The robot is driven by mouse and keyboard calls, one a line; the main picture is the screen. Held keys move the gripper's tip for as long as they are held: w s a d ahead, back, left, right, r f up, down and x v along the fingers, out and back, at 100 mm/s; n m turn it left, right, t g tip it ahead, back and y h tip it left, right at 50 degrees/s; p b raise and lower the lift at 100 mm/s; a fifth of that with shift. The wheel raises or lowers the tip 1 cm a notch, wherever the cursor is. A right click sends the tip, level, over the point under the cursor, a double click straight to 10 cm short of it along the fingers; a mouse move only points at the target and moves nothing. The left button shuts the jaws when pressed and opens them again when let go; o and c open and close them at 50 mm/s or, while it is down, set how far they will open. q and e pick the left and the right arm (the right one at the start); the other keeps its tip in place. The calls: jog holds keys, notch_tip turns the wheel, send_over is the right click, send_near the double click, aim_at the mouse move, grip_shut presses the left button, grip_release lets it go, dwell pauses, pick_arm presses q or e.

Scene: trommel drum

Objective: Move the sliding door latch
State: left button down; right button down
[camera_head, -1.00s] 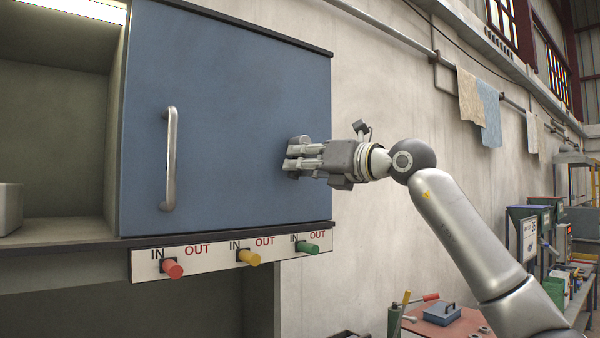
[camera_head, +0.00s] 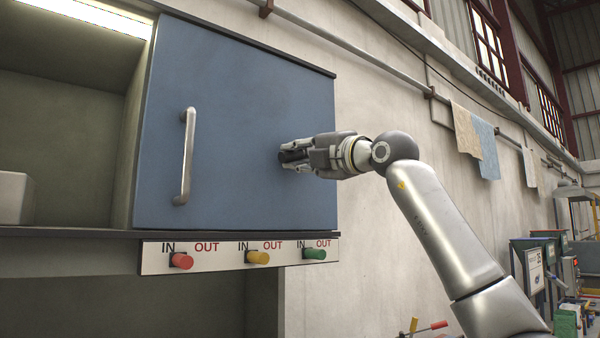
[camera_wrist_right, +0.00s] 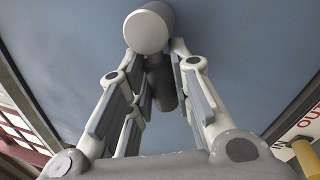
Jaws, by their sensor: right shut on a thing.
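The blue sliding door (camera_head: 235,120) covers the right part of the cabinet, with a grey vertical bar handle (camera_head: 185,155) near its left edge. My right gripper (camera_head: 292,155) is at the right part of the door, its fingers shut on the latch. In the right wrist view the latch shows as a dark grey cylinder (camera_wrist_right: 162,88) with a pale round end (camera_wrist_right: 147,32), between the fingertips of my right gripper (camera_wrist_right: 157,58). In the head view the fingers mostly hide the latch. My left gripper is not in view.
Below the door, a white panel (camera_head: 215,259) marked IN and OUT carries a red peg (camera_head: 182,261), a yellow peg (camera_head: 258,257) and a green peg (camera_head: 315,254). The open cabinet space is at the left. Cloths (camera_head: 466,132) hang from a wall pipe at the right.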

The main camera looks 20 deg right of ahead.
jog(key=m, duration=0.1)
jog(key=m+h+b, duration=0.1)
jog(key=shift+a+r+m, duration=0.1)
jog(key=shift+r+m, duration=0.15)
jog(key=shift+m, duration=0.15)
jog(key=shift+r+m+t+b, duration=0.3)
jog(key=shift+m+b, duration=0.1)
jog(key=shift+m, duration=0.4)
jog(key=c, duration=1.3)
grip_release()
jog(key=v, duration=1.2)
jog(key=shift+s, duration=0.15)
